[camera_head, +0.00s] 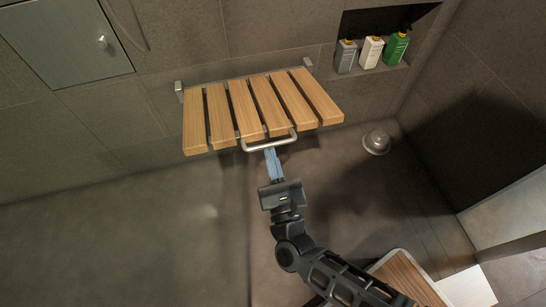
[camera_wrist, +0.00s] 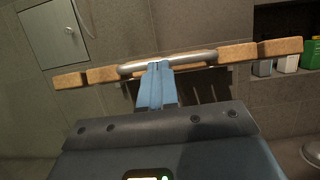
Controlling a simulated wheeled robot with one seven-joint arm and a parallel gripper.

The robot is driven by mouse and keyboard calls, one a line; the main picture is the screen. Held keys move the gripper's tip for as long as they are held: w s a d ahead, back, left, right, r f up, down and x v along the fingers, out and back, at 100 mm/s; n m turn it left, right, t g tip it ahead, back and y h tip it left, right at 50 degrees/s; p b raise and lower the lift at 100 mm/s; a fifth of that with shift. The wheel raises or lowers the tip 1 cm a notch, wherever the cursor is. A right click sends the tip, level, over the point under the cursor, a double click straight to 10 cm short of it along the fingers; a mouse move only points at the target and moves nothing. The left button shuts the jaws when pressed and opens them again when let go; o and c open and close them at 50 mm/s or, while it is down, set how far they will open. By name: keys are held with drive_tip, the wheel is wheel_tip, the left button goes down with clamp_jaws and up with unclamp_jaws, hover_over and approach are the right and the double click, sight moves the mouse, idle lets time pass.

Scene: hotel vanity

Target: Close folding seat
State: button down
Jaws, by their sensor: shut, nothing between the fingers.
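The folding seat (camera_head: 246,107) is made of several wooden slats and is mounted on the tiled wall. It is folded down, sticking out about level from the wall. A metal handle bar (camera_head: 255,146) runs along its front edge. My gripper (camera_head: 271,154) is shut and empty, with its blue fingers at the front edge by the bar. In the wrist view, the fingertips (camera_wrist: 157,67) overlap the underside of the bar (camera_wrist: 190,60), and the slat ends (camera_wrist: 280,47) show edge-on. I cannot tell whether the fingers touch the bar.
A wall niche at the upper right holds a grey bottle (camera_head: 345,56), a white bottle (camera_head: 371,52) and a green bottle (camera_head: 396,48). A grey cabinet door (camera_head: 65,40) is at upper left. A round fixture (camera_head: 376,141) sits right of the seat. The floor at left is clear.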

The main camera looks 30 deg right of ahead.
drive_tip(key=w+d+r+g+p, duration=0.1)
drive_tip(key=w+r+p, duration=0.2)
drive_tip(key=r+p, duration=0.4)
drive_tip(key=w+d+r+g+y+p, duration=0.1)
drive_tip(key=w+r+g+p, duration=0.15)
drive_tip(key=r+p, duration=0.4)
drive_tip(key=w+d+r+g+p, duration=0.1)
drive_tip(key=w+r+p, duration=0.2)
drive_tip(key=r+p, duration=0.35)
drive_tip(key=w+d+r+p, duration=0.2)
drive_tip(key=w+r, duration=0.3)
drive_tip(key=w, duration=0.3)
drive_tip(key=w+d+r+p, duration=0.3)
drive_tip(key=w+r, duration=0.1)
drive_tip(key=w, duration=0.4)
drive_tip(key=shift+w+d+r, duration=0.15)
drive_tip(key=shift+w+r, duration=0.2)
drive_tip(key=shift+w, duration=0.05)
drive_tip(key=shift+f, duration=0.1)
